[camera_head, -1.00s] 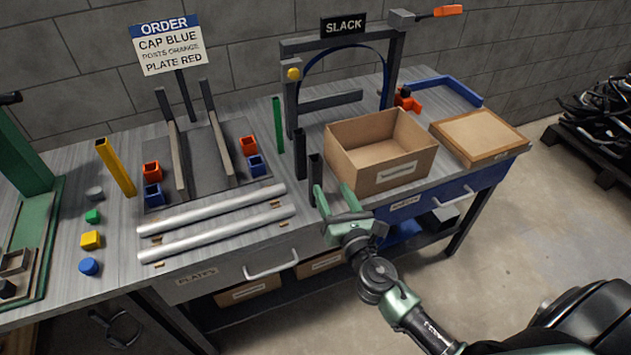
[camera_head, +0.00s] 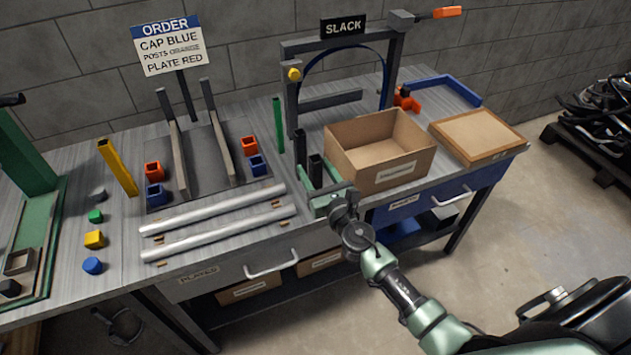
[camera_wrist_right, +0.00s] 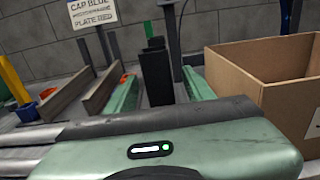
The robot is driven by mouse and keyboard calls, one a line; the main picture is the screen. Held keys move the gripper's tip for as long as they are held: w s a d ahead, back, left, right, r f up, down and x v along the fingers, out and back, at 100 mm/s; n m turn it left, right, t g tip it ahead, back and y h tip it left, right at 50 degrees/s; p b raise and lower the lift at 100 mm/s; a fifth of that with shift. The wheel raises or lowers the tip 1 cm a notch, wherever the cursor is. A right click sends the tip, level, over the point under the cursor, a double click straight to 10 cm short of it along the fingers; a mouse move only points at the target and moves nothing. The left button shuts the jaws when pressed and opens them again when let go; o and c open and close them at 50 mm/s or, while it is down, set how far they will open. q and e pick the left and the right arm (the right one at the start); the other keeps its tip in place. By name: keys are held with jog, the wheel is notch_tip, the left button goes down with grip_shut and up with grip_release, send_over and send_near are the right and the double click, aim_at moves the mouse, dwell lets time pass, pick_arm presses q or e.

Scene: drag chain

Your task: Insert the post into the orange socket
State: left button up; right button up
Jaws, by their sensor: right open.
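Two orange sockets (camera_head: 154,171) (camera_head: 250,147) stand on the dark plate, each behind a blue socket (camera_head: 156,196). Two dark upright posts stand near the bench's front edge: a rear one (camera_head: 300,150) and a front one (camera_head: 316,166). A green post (camera_head: 279,130) and a yellow post (camera_head: 118,168) stand farther left. My right gripper (camera_head: 314,188) is open and low around the front dark post. In the right wrist view, a dark post (camera_wrist_right: 157,76) stands between the two green fingers; contact cannot be told. My left gripper is out of view.
A cardboard box (camera_head: 375,158) stands close right of my right gripper. Two silver tubes (camera_head: 218,232) lie to its left, along the bench front. The slack frame (camera_head: 288,95) rises behind. The order sign (camera_head: 168,47) reads cap blue, posts orange, plate red.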

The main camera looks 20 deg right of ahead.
grip_shut()
